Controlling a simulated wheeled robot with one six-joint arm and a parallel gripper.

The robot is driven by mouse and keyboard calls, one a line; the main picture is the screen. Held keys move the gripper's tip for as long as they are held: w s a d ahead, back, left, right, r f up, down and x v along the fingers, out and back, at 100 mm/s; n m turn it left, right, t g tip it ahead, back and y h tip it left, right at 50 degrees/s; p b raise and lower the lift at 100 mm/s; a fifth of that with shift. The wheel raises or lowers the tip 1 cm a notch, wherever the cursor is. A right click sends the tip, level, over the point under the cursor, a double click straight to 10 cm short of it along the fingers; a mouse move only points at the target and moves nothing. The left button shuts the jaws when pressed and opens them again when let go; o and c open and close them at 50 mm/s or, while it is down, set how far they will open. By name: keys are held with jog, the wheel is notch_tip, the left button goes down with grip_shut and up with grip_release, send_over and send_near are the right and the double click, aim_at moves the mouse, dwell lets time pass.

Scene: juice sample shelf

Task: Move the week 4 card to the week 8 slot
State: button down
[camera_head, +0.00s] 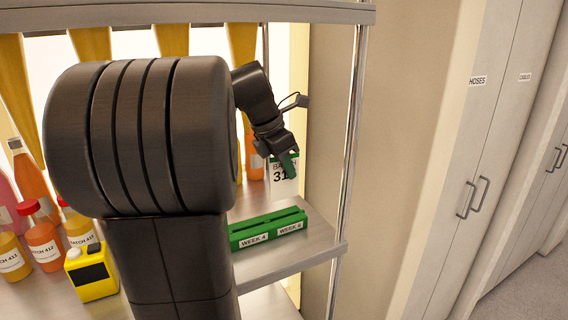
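A white card (283,187) with a green top edge and the print "BATCH 31", partly covered, hangs above the right part of a green slotted holder (268,224). My gripper (287,165) points down at the top of the card, and its fingers overlap the card's upper edge. It appears shut on the card, though the fingertips are small and dark here. A gap shows between the card's bottom edge and the holder. The holder has a "WEEK 4" label (254,241) on the left and a second label (290,228), which seems to read "WEEK 8", on the right. No card shows in the holder.
The holder sits near the front right of a metal shelf (312,246), with a metal post (350,130) beside it. Several juice bottles and a yellow box (91,272) stand at left. My arm hides the shelf's middle. Cabinets (480,150) stand at right.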

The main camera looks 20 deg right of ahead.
aim_at(288, 197)
jog(key=shift+f+b, duration=1.85)
jog(key=shift+f, duration=0.2)
jog(key=shift+r, duration=0.1)
jog(key=shift+r+p, duration=0.1)
jog(key=shift+p, duration=0.25)
jog(key=shift+p, duration=0.55)
jog(key=shift+f+b, duration=0.6)
jog(key=shift+f, duration=1.5)
jog(key=c, duration=1.6)
grip_release()
jog(key=shift+o, duration=0.2)
jog(key=v, duration=1.3)
jog(key=shift+r, duration=0.45)
